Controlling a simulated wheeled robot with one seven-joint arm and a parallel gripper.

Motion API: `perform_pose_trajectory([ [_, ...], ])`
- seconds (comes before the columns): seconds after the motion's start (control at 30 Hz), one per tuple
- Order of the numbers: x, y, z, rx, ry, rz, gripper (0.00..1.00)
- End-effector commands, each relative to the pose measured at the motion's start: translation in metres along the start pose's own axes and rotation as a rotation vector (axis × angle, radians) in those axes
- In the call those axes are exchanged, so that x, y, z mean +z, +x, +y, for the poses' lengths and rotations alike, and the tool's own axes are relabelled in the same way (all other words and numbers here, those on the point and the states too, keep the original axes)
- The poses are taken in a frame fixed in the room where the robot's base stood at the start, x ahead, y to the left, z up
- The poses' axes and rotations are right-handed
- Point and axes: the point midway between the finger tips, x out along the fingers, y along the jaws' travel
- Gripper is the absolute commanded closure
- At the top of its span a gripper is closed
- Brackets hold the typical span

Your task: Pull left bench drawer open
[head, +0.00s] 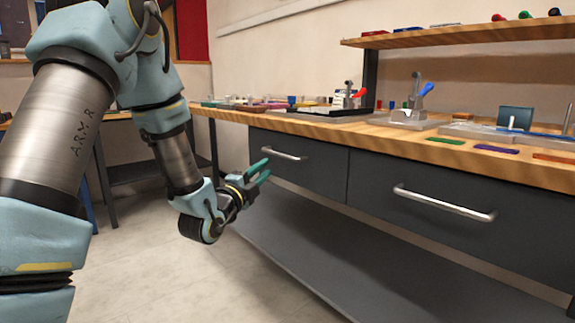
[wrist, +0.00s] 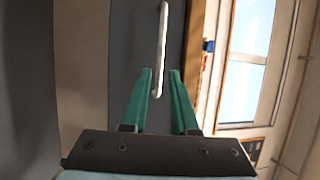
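The left bench drawer (head: 324,172) has a dark grey front and sits shut, flush with its neighbour, under the wooden bench top. Its silver bar handle (head: 284,154) runs across the upper part of the front. In the wrist view the handle (wrist: 160,50) stands upright in the picture, its lower end between the green fingertips. My gripper (head: 261,170) is just left of and below the handle in the head view. Its two green fingers are apart, with nothing held; the wrist view shows the open gap (wrist: 159,82). Whether the fingers touch the handle I cannot tell.
The right drawer (head: 400,222) with its own bar handle (head: 445,203) is beside it, also shut. A dark lower shelf (head: 300,240) lies beneath. Clamps and coloured plates crowd the bench top (head: 370,132). The floor (head: 160,270) before the bench is clear.

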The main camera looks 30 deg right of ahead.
Motion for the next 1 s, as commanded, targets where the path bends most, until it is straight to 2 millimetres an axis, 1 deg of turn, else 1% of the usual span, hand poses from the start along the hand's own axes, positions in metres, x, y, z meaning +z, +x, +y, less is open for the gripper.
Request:
perform_pose_trajectory([
  [0.3,0.0,0.057,-0.001,-0.001,-0.003,0.0,0.73],
  [0.4,0.0,0.074,-0.001,-0.002,-0.003,-0.001,0.73],
  [0.5,0.0,0.086,-0.001,0.0,-0.003,0.0,0.73],
  [0.6,0.0,0.094,-0.001,0.001,-0.003,0.0,0.73],
  [0.7,0.0,0.097,-0.001,0.002,-0.003,-0.001,0.73],
  [0.97,0.0,0.098,-0.001,0.002,-0.003,-0.001,0.73],
  [1.0,0.0,0.098,-0.001,0.002,-0.003,-0.001,0.77],
])
